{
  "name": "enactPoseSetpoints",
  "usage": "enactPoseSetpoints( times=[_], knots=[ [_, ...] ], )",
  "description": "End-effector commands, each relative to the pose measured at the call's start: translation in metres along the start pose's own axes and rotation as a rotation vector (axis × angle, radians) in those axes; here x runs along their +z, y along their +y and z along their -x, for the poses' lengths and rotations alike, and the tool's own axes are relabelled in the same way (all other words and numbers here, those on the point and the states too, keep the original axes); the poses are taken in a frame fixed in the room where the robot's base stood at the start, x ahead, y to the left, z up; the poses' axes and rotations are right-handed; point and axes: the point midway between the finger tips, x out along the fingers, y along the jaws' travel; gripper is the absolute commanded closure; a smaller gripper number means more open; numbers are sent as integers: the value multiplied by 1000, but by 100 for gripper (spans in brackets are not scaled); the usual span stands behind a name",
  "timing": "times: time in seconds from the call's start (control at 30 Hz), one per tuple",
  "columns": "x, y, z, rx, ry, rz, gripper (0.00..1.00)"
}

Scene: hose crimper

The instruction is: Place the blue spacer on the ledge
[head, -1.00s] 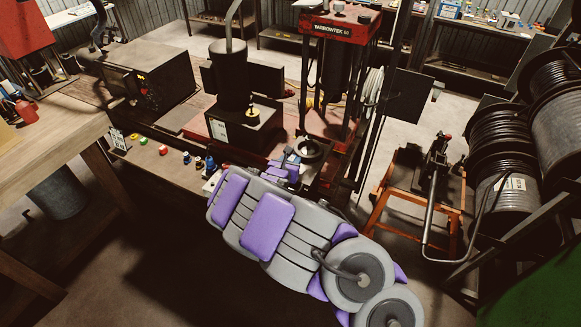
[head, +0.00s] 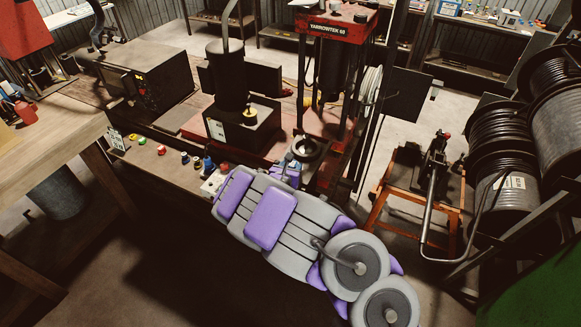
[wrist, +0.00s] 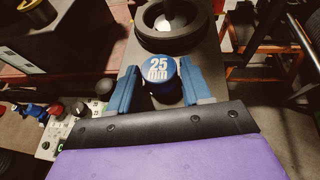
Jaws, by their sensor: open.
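The blue spacer (wrist: 159,66), marked "25 mm" on its round top, shows in the wrist view in front of a black ring-shaped part. My gripper (wrist: 161,84) is open, with one blue finger to the left of the spacer and one to the right. A gap shows on the left; contact on the right is hard to tell. A dark shape lies beneath the spacer, and its support is partly hidden. In the head view my arm hides most of the gripper and the spacer. The wooden ledge (head: 125,152) runs along the front of the bench.
Small coloured caps stand on the ledge, including a red one (head: 162,150) and a blue one (head: 208,163). A control box with buttons (wrist: 60,138) is left of my gripper. The red-framed press (head: 338,22) stands behind. A wooden table (head: 55,140) is at the left.

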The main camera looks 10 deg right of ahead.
Motion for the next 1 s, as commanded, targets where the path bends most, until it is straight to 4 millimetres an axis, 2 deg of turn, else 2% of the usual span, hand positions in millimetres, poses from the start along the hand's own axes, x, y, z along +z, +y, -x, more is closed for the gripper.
enactPoseSetpoints(
  times=[0.33,0.47,0.57,1.0],
  knots=[
    [1,2,2,-1,-4,0,48],
    [1,3,10,1,-4,2,48],
    [2,2,21,0,-8,5,48],
    [3,0,95,-1,-7,1,48]
  ],
)
